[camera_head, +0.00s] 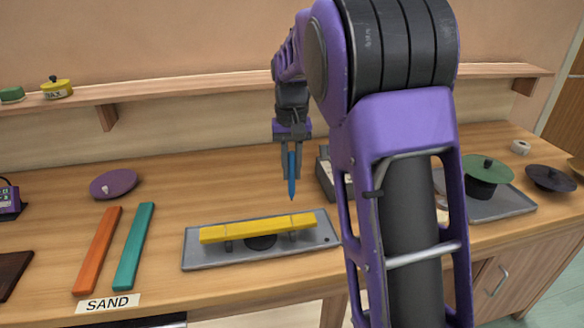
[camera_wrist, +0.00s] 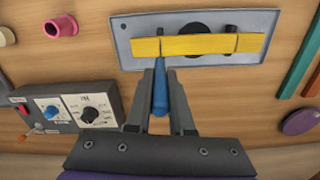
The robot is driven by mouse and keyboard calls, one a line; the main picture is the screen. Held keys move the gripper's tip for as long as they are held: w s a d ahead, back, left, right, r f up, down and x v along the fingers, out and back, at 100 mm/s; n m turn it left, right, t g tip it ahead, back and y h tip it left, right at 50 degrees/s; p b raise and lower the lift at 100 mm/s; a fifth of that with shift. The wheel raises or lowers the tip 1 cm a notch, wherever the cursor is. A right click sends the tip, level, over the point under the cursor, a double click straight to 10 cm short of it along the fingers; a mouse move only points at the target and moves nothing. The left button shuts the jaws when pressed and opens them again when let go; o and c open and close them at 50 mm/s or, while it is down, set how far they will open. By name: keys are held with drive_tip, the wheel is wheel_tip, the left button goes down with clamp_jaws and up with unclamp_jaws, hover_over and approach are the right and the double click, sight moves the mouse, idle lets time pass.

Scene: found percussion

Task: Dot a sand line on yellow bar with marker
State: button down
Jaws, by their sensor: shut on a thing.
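My gripper (camera_head: 291,168) is shut on a blue marker (camera_head: 291,185), which points tip down above the table. In the wrist view the marker (camera_wrist: 160,88) sits between the fingers, its far end near the bar's edge. The yellow bar (camera_head: 258,229) lies level on two dark supports over a grey tray (camera_head: 200,257). The marker's tip is above and behind the bar's right part in the head view, apart from it. In the wrist view the yellow bar (camera_wrist: 198,45) has thin dark lines across it near the supports; I cannot tell whether any are sand.
An orange bar (camera_head: 98,250) and a teal bar (camera_head: 134,246) lie left of the tray, behind a SAND label (camera_head: 108,304). A box with dials (camera_wrist: 70,112) stands beside the gripper. A purple lid (camera_head: 114,183) lies farther back; a wall shelf (camera_head: 180,88) runs above.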

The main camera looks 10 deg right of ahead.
sight(292, 198)
drive_tip(key=shift+f+b, duration=2.2)
drive_tip(key=shift+f, duration=0.6)
drive_tip(key=shift+p, duration=0.45)
drive_tip(key=shift+f+b, duration=0.35)
drive_tip(key=shift+f, duration=0.25)
idle(0.3)
wheel_tip(292, 198, up, 5)
drive_tip(key=p, duration=0.4)
drive_tip(key=shift+r, duration=1.05)
